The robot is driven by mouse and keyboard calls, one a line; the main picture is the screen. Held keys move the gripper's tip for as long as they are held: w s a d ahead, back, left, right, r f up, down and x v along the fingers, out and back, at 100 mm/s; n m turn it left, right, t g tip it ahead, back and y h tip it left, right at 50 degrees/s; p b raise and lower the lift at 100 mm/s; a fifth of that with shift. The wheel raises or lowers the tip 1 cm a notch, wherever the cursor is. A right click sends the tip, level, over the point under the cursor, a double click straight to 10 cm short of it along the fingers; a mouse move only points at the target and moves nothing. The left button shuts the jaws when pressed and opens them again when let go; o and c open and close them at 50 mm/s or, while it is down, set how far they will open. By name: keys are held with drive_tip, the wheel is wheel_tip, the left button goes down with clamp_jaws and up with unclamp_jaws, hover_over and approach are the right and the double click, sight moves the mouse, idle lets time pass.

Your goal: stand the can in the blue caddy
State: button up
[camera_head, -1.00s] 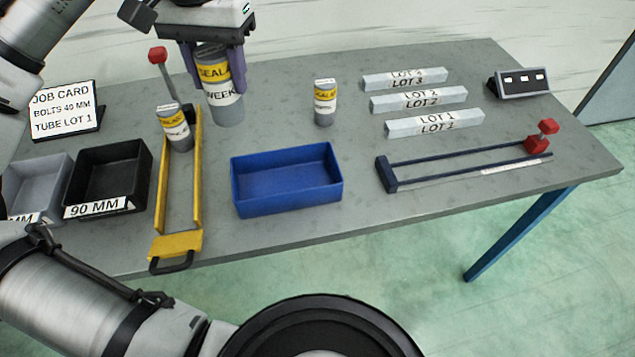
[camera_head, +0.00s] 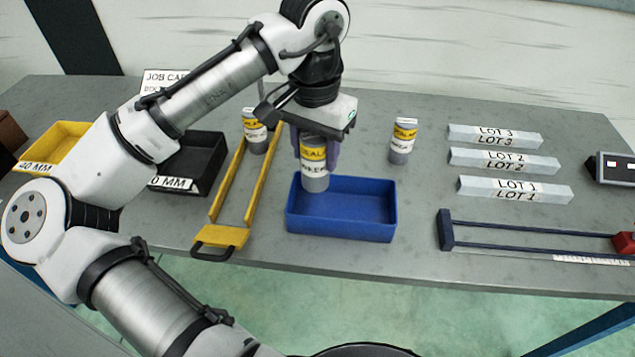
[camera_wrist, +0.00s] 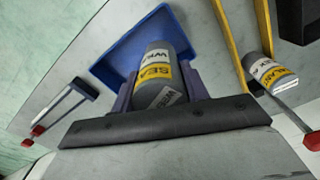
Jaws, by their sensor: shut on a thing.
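The can, a grey cylinder with a yellow and white label, is held upright in my gripper (camera_head: 317,150). The can (camera_head: 314,180) is over the left part of the blue caddy (camera_head: 340,225); whether its base touches the caddy floor cannot be told. In the wrist view the can (camera_wrist: 156,72) sits between the two purple fingers, with the blue caddy (camera_wrist: 112,65) behind it. The caddy is an open rectangular tray and its visible inside is empty.
Similar cans stand at the yellow frame (camera_head: 256,132) and at the back right (camera_head: 403,140). A dark bin (camera_head: 195,165) is to the left. Labelled bars (camera_head: 507,161) and a dark blue clamp (camera_head: 530,235) lie to the right. Bare tabletop surrounds the caddy.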

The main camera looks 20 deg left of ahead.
sight(315, 185)
wheel_tip(315, 185, down, 8)
drive_tip(key=shift+f, duration=0.15)
idle(0.3)
drive_tip(key=shift+f, duration=0.2)
drive_tip(key=o, duration=0.9)
drive_tip(key=shift+c, duration=0.2)
drive_tip(key=shift+r, duration=0.1)
wheel_tip(315, 185, up, 12)
drive_tip(key=shift+r, duration=0.15)
